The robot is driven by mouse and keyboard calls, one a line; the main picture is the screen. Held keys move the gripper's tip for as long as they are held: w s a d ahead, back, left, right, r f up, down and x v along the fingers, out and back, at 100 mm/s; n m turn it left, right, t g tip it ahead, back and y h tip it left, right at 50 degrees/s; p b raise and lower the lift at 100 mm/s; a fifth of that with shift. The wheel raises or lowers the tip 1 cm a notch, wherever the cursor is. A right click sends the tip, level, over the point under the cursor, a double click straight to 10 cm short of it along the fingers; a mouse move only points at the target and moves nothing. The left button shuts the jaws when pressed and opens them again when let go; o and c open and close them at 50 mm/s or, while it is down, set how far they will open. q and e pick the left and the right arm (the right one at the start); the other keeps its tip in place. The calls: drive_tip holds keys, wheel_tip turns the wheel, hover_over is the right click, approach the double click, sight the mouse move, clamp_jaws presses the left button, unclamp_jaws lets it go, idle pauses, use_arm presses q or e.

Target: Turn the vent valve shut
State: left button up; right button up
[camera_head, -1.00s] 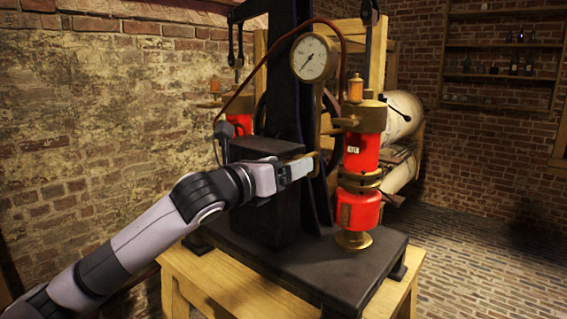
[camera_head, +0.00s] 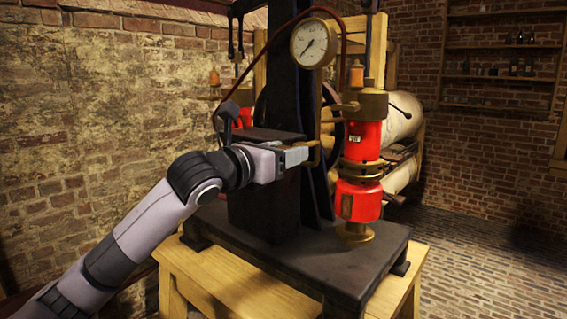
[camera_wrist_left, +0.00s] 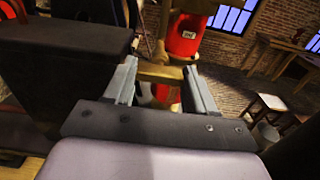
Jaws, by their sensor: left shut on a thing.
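Two red jars with brass fittings are part of a black press; the right-hand jar (camera_head: 362,140) faces me most clearly. A brass bracket-like bar (camera_head: 318,147) shows left of its middle. My left gripper (camera_head: 306,154) reaches in from the left and is shut on this bar. In the left wrist view the brass bar (camera_wrist_left: 160,73) crosses between the two grey fingers, with the red jar (camera_wrist_left: 186,37) behind it. I cannot tell from its shape whether this bar is the valve's handle. My right gripper is not in view.
A round pressure gauge (camera_head: 314,43) sits on the black column (camera_head: 285,90). The press's black base (camera_head: 290,262) rests on a wooden table (camera_head: 235,290). A pale cylinder (camera_head: 400,120) lies behind the right jar. The brick floor at right is clear.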

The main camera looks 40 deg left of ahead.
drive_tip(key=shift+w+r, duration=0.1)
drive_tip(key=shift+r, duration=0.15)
use_arm(q)
drive_tip(key=o, duration=1)
drive_tip(key=shift+o, duration=0.2)
drive_tip(key=s+b, duration=0.3)
drive_tip(key=s, duration=0.4)
drive_tip(key=shift+a, duration=0.25)
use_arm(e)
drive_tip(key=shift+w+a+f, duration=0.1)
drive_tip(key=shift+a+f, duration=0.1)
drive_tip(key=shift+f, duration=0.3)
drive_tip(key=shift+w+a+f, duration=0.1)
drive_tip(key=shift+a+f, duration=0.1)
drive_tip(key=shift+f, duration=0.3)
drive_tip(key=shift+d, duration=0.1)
